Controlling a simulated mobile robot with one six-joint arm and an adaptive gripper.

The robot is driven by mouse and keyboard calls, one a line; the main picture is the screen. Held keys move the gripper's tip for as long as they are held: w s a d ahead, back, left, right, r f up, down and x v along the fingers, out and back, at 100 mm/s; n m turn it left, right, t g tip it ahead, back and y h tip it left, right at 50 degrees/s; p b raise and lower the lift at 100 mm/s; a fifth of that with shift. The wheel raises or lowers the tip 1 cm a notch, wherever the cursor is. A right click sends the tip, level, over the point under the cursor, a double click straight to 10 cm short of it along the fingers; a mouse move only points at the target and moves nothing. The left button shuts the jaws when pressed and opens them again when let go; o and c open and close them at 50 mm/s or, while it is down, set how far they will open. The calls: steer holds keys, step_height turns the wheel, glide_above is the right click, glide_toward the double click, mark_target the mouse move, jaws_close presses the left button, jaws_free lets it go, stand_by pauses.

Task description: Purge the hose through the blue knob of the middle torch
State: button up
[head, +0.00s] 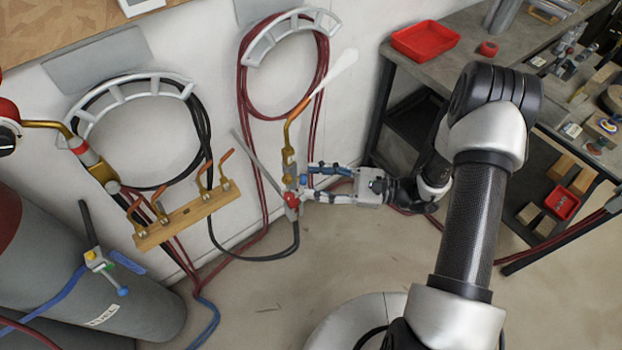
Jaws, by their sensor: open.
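The middle torch (290,184) hangs upright against the white wall, with a copper-coloured neck above and a red knob (291,199) on its body. A small blue spot on its right side, apparently the blue knob (303,180), lies between my fingertips. My gripper (307,182) reaches in from the right with its fingers open, one above and one below this spot. Whether the fingers touch the knob is too small to tell. Another torch (95,256) hangs at the left by the grey cylinder and has its own blue knob (124,291).
A wooden bar with orange-tipped hooks (188,215) stands left of the middle torch. Hoses hang on two wall racks (290,35) and trail along the floor. A grey cylinder (140,310) fills the lower left.

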steer(key=s+d, duration=0.2)
steer(key=d, duration=0.8)
